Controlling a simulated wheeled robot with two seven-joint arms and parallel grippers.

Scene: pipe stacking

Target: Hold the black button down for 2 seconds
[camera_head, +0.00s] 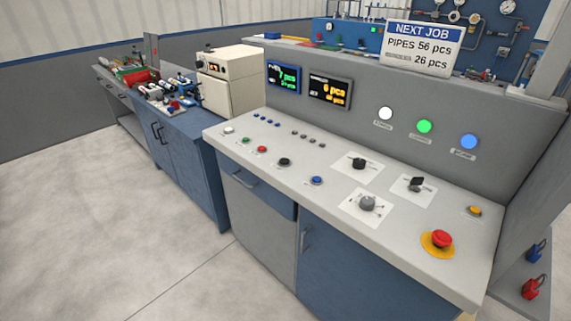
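The black button (284,161) sits on the light grey top of the control console (330,207), in the front row of buttons. It lies between the red button (262,149) on its left and the blue button (317,181) on its right. Nothing touches or covers it. From this view I cannot tell whether it is pressed. Neither of my grippers shows in the head view.
The console top also bears a white button (229,130), a green button (245,140), rotary knobs (367,203) and a red emergency stop (441,239). A panel with two displays (330,92) and lamps rises behind. The floor (120,230) in front is clear.

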